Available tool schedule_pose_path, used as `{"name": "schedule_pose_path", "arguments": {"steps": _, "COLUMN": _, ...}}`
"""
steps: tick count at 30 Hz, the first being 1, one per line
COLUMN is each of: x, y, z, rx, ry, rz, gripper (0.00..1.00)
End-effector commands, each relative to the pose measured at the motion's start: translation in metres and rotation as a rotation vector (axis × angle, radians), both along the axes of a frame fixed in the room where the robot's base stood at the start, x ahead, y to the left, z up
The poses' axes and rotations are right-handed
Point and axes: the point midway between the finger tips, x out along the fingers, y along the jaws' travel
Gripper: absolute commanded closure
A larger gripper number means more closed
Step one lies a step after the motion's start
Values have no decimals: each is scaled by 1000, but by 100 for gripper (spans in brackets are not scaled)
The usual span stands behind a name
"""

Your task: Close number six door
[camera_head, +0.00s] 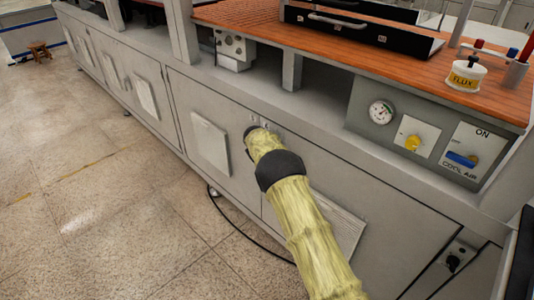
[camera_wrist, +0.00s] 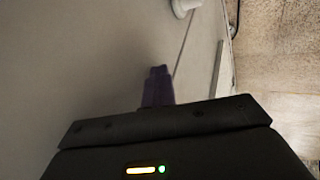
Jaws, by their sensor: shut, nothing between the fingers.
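A grey cabinet front runs below the bench in the head view. A left door (camera_head: 183,108) and a right door (camera_head: 312,168) meet at a seam near my arm's end. Both look flush or nearly so, and I cannot read a number six on either. In the wrist view, my gripper (camera_wrist: 158,86) shows purple fingers, shut and empty, close to the cabinet face (camera_wrist: 95,70). I cannot tell whether they touch it. A dark door seam (camera_wrist: 186,42) runs just beyond them, with a white knob-like part (camera_wrist: 185,6) at the top. In the head view my arm hides the fingers.
The orange worktop (camera_head: 360,52) overhangs the doors. A control panel (camera_head: 415,130) with a gauge, a yellow knob and a blue switch is at right. A flux jar (camera_head: 465,76) stands above it. A black cable (camera_head: 243,232) lies on the floor. The tiled floor (camera_head: 90,180) at left is clear.

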Motion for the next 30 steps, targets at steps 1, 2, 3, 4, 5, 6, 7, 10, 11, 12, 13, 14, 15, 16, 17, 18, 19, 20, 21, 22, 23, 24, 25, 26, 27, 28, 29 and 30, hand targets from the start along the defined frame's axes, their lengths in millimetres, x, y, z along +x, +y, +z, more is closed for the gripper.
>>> {"name": "schedule_pose_path", "arguments": {"steps": 1, "x": 10, "y": -15, "z": 7, "rx": -10, "ry": -26, "rz": -10, "gripper": 100}}
{"name": "schedule_pose_path", "arguments": {"steps": 2, "x": 11, "y": -16, "z": 7, "rx": -10, "ry": -27, "rz": -12, "gripper": 100}}
{"name": "schedule_pose_path", "arguments": {"steps": 3, "x": 11, "y": -16, "z": 8, "rx": -10, "ry": -29, "rz": -11, "gripper": 100}}
{"name": "schedule_pose_path", "arguments": {"steps": 4, "x": 11, "y": -16, "z": 8, "rx": -10, "ry": -30, "rz": -10, "gripper": 100}}
{"name": "schedule_pose_path", "arguments": {"steps": 5, "x": 12, "y": -16, "z": 8, "rx": -10, "ry": -30, "rz": -10, "gripper": 100}}
{"name": "schedule_pose_path", "arguments": {"steps": 6, "x": 12, "y": -16, "z": 9, "rx": -10, "ry": -31, "rz": -10, "gripper": 100}}
{"name": "schedule_pose_path", "arguments": {"steps": 7, "x": 12, "y": -16, "z": 9, "rx": -10, "ry": -31, "rz": -10, "gripper": 100}}
{"name": "schedule_pose_path", "arguments": {"steps": 10, "x": 12, "y": -16, "z": 9, "rx": -11, "ry": -32, "rz": -10, "gripper": 100}}
{"name": "schedule_pose_path", "arguments": {"steps": 11, "x": 12, "y": -16, "z": 9, "rx": -10, "ry": -33, "rz": -10, "gripper": 100}}
{"name": "schedule_pose_path", "arguments": {"steps": 12, "x": 12, "y": -16, "z": 9, "rx": -10, "ry": -33, "rz": -10, "gripper": 100}}
{"name": "schedule_pose_path", "arguments": {"steps": 13, "x": 12, "y": -16, "z": 10, "rx": -10, "ry": -33, "rz": -10, "gripper": 100}}
{"name": "schedule_pose_path", "arguments": {"steps": 14, "x": 12, "y": -15, "z": 10, "rx": -10, "ry": -33, "rz": -10, "gripper": 100}}
{"name": "schedule_pose_path", "arguments": {"steps": 15, "x": 11, "y": -14, "z": 10, "rx": -10, "ry": -32, "rz": -10, "gripper": 100}}
{"name": "schedule_pose_path", "arguments": {"steps": 16, "x": 10, "y": -13, "z": 10, "rx": -10, "ry": -32, "rz": -10, "gripper": 100}}
{"name": "schedule_pose_path", "arguments": {"steps": 17, "x": 9, "y": -12, "z": 10, "rx": -10, "ry": -32, "rz": -10, "gripper": 100}}
{"name": "schedule_pose_path", "arguments": {"steps": 18, "x": 8, "y": -11, "z": 10, "rx": -9, "ry": -31, "rz": -11, "gripper": 100}}
{"name": "schedule_pose_path", "arguments": {"steps": 19, "x": 6, "y": -10, "z": 10, "rx": -9, "ry": -31, "rz": -12, "gripper": 100}}
{"name": "schedule_pose_path", "arguments": {"steps": 20, "x": 4, "y": -9, "z": 10, "rx": -9, "ry": -29, "rz": -13, "gripper": 100}}
{"name": "schedule_pose_path", "arguments": {"steps": 21, "x": 2, "y": -7, "z": 10, "rx": -7, "ry": -28, "rz": -14, "gripper": 100}}
{"name": "schedule_pose_path", "arguments": {"steps": 22, "x": -1, "y": -5, "z": 10, "rx": -6, "ry": -27, "rz": -15, "gripper": 100}}
{"name": "schedule_pose_path", "arguments": {"steps": 23, "x": -4, "y": -2, "z": 9, "rx": -6, "ry": -25, "rz": -16, "gripper": 100}}
{"name": "schedule_pose_path", "arguments": {"steps": 24, "x": -7, "y": 1, "z": 9, "rx": -5, "ry": -22, "rz": -17, "gripper": 100}}
{"name": "schedule_pose_path", "arguments": {"steps": 25, "x": -11, "y": 4, "z": 8, "rx": -4, "ry": -19, "rz": -18, "gripper": 100}}
{"name": "schedule_pose_path", "arguments": {"steps": 26, "x": -14, "y": 8, "z": 7, "rx": -5, "ry": -16, "rz": -18, "gripper": 100}}
{"name": "schedule_pose_path", "arguments": {"steps": 27, "x": -19, "y": 14, "z": 9, "rx": -4, "ry": -14, "rz": -15, "gripper": 100}}
{"name": "schedule_pose_path", "arguments": {"steps": 28, "x": -23, "y": 15, "z": 16, "rx": -3, "ry": -15, "rz": -13, "gripper": 100}}
{"name": "schedule_pose_path", "arguments": {"steps": 29, "x": -27, "y": 19, "z": 20, "rx": -2, "ry": -15, "rz": -9, "gripper": 100}}
{"name": "schedule_pose_path", "arguments": {"steps": 30, "x": -33, "y": 25, "z": 24, "rx": -2, "ry": -13, "rz": -2, "gripper": 100}}
